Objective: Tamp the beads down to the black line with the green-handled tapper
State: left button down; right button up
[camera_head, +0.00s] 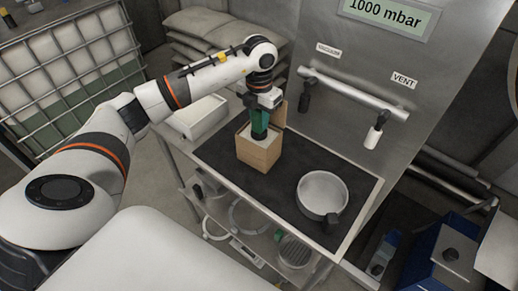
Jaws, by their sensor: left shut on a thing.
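My left gripper (262,101) comes in from the left and points down over a tan box (258,154) on the dark mat. It is shut on the green handle of the tapper (259,122). The handle stands about upright, and its lower end is dark and reaches down to the open top of the box. The tapper's foot is hidden in or behind the box front. I cannot make out the beads or the black line. My right gripper is not in view.
The dark mat (322,163) lies on a metal cart. A round steel pan (322,193) stands on it at the right. A panel with VACUUM and VENT valves (376,132) rises behind.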

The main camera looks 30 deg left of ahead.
pick_arm(q)
notch_tip(320, 180, down, 4)
jog(key=b, duration=0.3)
jog(key=shift+r, duration=0.2)
jog(key=shift+r+p, duration=0.75)
jog(key=shift+r, duration=0.3)
jog(key=shift+r+p, duration=0.55)
jog(key=shift+r, duration=0.2)
